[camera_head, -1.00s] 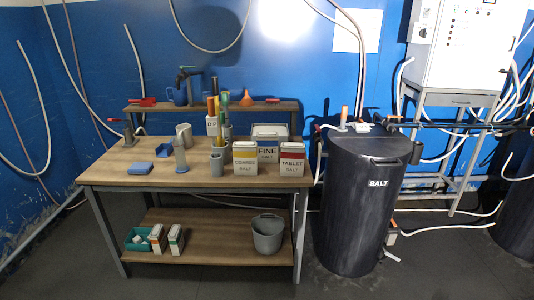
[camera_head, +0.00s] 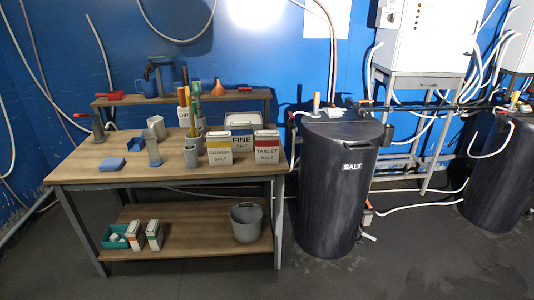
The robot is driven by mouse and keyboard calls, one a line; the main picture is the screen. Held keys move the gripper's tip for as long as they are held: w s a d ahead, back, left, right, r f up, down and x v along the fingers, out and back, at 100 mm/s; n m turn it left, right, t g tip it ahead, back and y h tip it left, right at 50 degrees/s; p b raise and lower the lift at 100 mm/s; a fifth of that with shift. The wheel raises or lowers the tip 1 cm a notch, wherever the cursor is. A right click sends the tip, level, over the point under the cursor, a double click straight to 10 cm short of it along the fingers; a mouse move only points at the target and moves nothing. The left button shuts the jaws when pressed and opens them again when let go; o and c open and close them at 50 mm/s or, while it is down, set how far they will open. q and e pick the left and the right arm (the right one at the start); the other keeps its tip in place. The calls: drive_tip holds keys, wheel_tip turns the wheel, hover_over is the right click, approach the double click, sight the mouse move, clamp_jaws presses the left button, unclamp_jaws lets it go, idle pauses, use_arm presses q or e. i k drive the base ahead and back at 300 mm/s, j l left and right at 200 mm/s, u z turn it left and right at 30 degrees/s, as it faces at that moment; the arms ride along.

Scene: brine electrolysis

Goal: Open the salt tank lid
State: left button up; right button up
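The salt tank (camera_head: 328,205) is a black upright drum with a white SALT label (camera_head: 352,167) on its upper side. It stands on the floor right of the wooden table. Its black lid (camera_head: 342,134) lies on top and looks shut. An orange-topped fitting and a small white part sit at the back of the lid. Neither of my grippers is in view.
The wooden table (camera_head: 80,168) stands left of the tank, with salt boxes (camera_head: 267,146), tools and a lower shelf holding a grey bucket (camera_head: 247,222). A second dark tank (camera_head: 497,185) is at the right. Hoses run behind the tank. The floor in front is clear.

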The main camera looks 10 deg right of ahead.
sight(358, 138)
drive_tip(key=i+l, duration=0.25)
drive_tip(key=i+l+u, duration=0.15)
drive_tip(key=l, duration=0.3)
drive_tip(key=i+l, duration=0.3)
drive_tip(key=i+l+u, duration=0.1)
drive_tip(key=l, duration=0.4)
drive_tip(key=i+l+u, duration=0.1)
drive_tip(key=i+l, duration=0.4)
drive_tip(key=l, duration=0.3)
drive_tip(key=i+l+u, duration=0.1)
drive_tip(key=l, duration=0.35)
drive_tip(key=i+l+u, duration=0.1)
drive_tip(key=i+l, duration=0.15)
drive_tip(key=l, duration=0.2)
